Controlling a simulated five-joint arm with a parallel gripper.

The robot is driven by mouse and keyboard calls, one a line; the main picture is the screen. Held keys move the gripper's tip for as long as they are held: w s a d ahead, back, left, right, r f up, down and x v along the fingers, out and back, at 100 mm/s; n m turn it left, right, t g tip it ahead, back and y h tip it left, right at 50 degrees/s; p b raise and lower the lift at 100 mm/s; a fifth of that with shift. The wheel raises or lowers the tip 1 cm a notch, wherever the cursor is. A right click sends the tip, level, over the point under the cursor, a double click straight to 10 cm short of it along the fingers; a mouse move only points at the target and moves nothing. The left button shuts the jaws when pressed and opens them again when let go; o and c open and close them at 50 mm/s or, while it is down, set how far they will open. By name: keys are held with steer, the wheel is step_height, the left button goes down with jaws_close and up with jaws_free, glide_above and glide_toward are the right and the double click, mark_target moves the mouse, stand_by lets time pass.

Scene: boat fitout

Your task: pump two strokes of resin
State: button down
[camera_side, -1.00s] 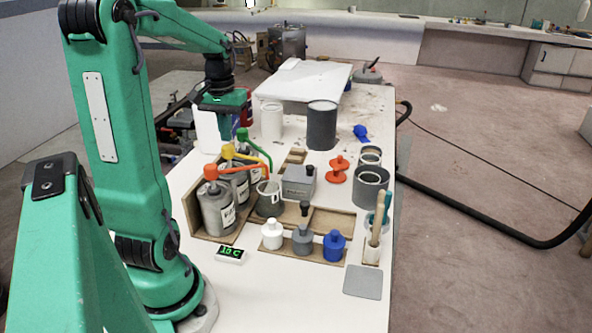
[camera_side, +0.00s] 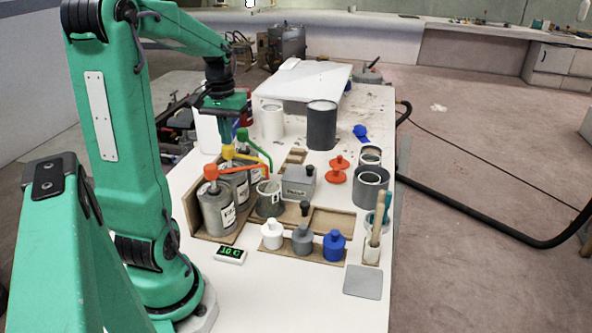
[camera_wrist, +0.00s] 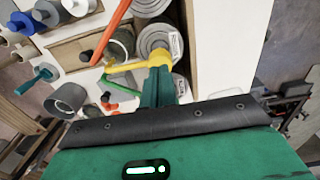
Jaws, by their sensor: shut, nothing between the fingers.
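Three cans with pump heads stand in a wooden rack: an orange pump (camera_side: 212,171), a yellow pump (camera_side: 230,152) and a green pump (camera_side: 243,134). Their spouts reach toward a grey see-through cup (camera_side: 269,199). My gripper (camera_side: 228,142) is shut and empty, pointing down right over the yellow pump's head. In the wrist view the shut fingertips (camera_wrist: 160,74) are at the yellow pump (camera_wrist: 142,64); I cannot tell whether they touch or press it. Which can holds resin is not readable.
A grey box (camera_side: 299,182) stands beside the cup. White, grey and blue bottles (camera_side: 303,241) stand in a front tray. An orange stand (camera_side: 338,170) and grey tins (camera_side: 370,188) are on the right. A small display (camera_side: 230,254) lies at the front left.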

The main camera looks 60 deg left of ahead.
steer(key=shift+f, duration=1.6)
steer(key=shift+r, duration=2.05)
steer(key=shift+f, duration=2.05)
steer(key=shift+r, duration=2.1)
steer(key=shift+r, duration=1.5)
